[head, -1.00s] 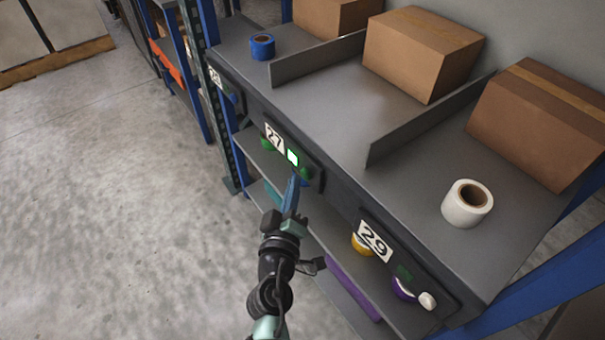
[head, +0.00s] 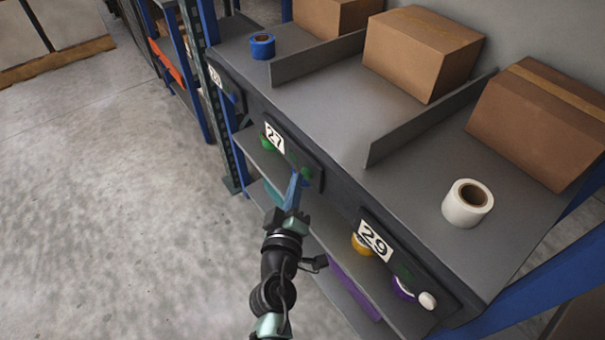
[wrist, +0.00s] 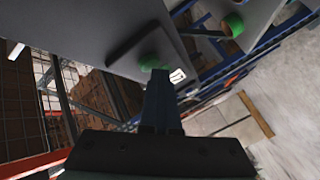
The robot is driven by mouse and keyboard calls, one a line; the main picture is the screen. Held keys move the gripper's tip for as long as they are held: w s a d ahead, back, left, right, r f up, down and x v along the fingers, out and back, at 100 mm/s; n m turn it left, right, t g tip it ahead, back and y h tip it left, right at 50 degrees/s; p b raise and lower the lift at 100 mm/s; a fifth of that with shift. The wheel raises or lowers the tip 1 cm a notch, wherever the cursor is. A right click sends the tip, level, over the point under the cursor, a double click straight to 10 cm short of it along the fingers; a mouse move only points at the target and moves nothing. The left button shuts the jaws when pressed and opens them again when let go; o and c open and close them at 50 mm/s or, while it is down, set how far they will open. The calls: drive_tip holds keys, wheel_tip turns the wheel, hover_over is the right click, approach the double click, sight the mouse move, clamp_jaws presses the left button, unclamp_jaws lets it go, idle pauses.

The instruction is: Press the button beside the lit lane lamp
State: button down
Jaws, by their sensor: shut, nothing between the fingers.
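The lane 27 panel, with its white number plate (head: 274,138), is on the front edge of the grey bench. Its lamp (head: 292,156) is dark now. A button (head: 306,173) sits on the panel's right end, beside the lamp. My gripper (head: 297,178) is shut and empty, its blue-grey fingers pointing up at that end of the panel. In the wrist view the fingertips (wrist: 160,74) are at the lower edge of a round green button (wrist: 150,62). I cannot tell whether they touch it. The lane 29 lamp (head: 404,272) is also dark, with a white button (head: 427,300) beside it.
Brown boxes (head: 423,55), a white roll (head: 467,204) and a blue tape roll (head: 262,46) sit on the bench. Upright dividers (head: 318,58) separate the lanes. A lower shelf (head: 325,262) holds coloured items. The floor to the left is clear.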

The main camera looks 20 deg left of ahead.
drive_tip(key=shift+s, duration=0.2)
drive_tip(key=shift+s+a+f, duration=0.1)
drive_tip(key=shift+a, duration=0.05)
drive_tip(key=shift+s+a+b, duration=0.75)
drive_tip(key=shift+s+a, duration=0.15)
drive_tip(key=shift+s, duration=0.25)
drive_tip(key=shift+s+a+b, duration=0.7)
drive_tip(key=shift+s+a, duration=0.2)
drive_tip(key=shift+s, duration=0.25)
